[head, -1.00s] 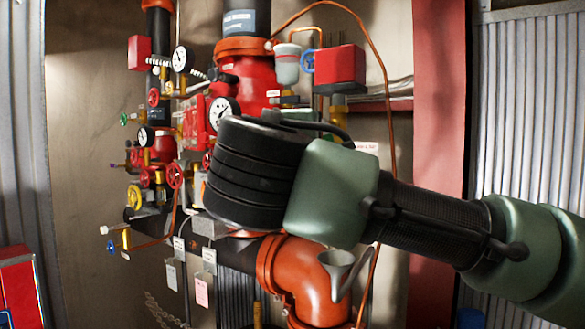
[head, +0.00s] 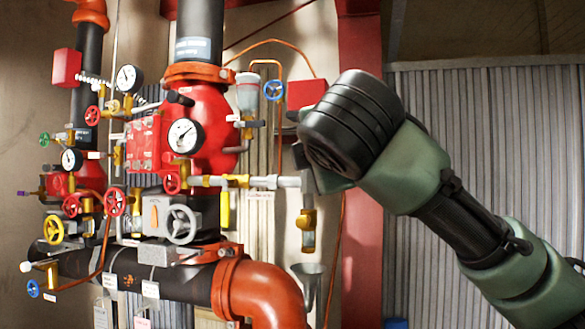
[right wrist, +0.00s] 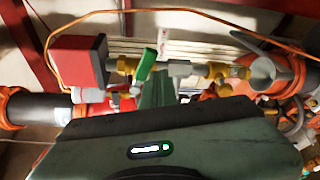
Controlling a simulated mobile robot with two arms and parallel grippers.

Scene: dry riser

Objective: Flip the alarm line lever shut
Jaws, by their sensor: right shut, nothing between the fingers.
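In the right wrist view a bright green lever (right wrist: 147,64) slants up from a brass valve on a horizontal pipe run (right wrist: 180,68). It looks like the alarm line lever, but I cannot read a label. My right gripper (right wrist: 158,86) is shut and empty, its grey-green fingers pointing at this pipe just beside the lever; I cannot tell whether they touch. In the head view my right wrist (head: 352,125) covers the right end of the pipe run (head: 230,181), and I cannot make out the green lever or the fingertips there. My left gripper is not in view.
A red box (head: 305,92) sits close behind my right wrist. The red main valve (head: 208,115), gauges (head: 184,136) and several handwheels crowd the left. A grey funnel (head: 308,280) hangs below the wrist. Corrugated wall (head: 480,150) lies behind the arm.

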